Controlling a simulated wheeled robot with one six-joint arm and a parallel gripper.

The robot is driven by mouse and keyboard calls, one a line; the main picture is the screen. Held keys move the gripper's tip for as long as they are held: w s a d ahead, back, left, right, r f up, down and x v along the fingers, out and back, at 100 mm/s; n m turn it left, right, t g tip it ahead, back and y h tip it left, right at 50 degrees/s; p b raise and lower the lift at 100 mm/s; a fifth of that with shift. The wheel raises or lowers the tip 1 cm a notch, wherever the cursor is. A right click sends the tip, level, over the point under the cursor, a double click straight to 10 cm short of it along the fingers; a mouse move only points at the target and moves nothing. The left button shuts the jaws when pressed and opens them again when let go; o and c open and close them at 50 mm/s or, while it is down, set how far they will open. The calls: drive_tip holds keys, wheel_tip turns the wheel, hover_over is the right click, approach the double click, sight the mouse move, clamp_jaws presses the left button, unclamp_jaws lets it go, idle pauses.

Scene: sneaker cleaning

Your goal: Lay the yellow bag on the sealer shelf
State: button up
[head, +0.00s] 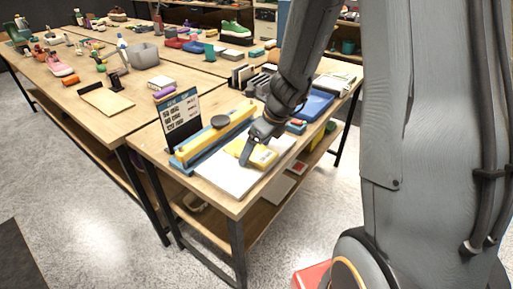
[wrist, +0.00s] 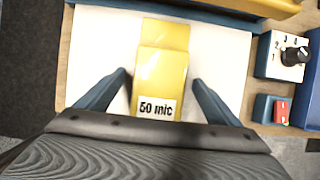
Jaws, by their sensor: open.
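The yellow bag (wrist: 163,70), with a white label reading "50 mic", lies flat on the white sealer shelf (wrist: 225,60) in the wrist view. In the head view the yellow bag (head: 262,157) shows just beside my fingers, on the white shelf (head: 222,179) in front of the sealer. My gripper (wrist: 160,90) is open, with one blue finger on each side of the bag and a gap to it on both sides. My gripper also shows in the head view (head: 247,158). The blue and yellow sealer (head: 205,138) stands right behind the shelf.
A control box with a black knob (wrist: 292,55) and a small box with a red switch (wrist: 273,110) stand right of the shelf. A price sign (head: 180,117) stands behind the sealer. A blue tray (head: 312,104) is at the table's right. The table's front edge is close.

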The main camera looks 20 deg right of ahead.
drive_tip(key=shift+r, duration=0.1)
drive_tip(key=p+v, duration=0.2)
drive_tip(key=v, duration=0.5)
drive_tip(key=shift+r, duration=0.3)
drive_tip(key=shift+s+a+n, duration=0.15)
drive_tip(key=shift+s+n, duration=0.25)
drive_tip(key=shift+n, duration=0.2)
drive_tip(key=s+n+g+h, duration=0.1)
drive_tip(key=s+n, duration=0.6)
drive_tip(key=n, duration=0.6)
drive_tip(key=s+a+n+g+h, duration=0.1)
drive_tip(key=s+n, duration=0.6)
drive_tip(key=n, duration=0.7)
drive_tip(key=shift+a+r+n+g+h, duration=0.25)
drive_tip(key=shift+r+n+g+h, duration=0.05)
drive_tip(key=shift+r+h, duration=0.1)
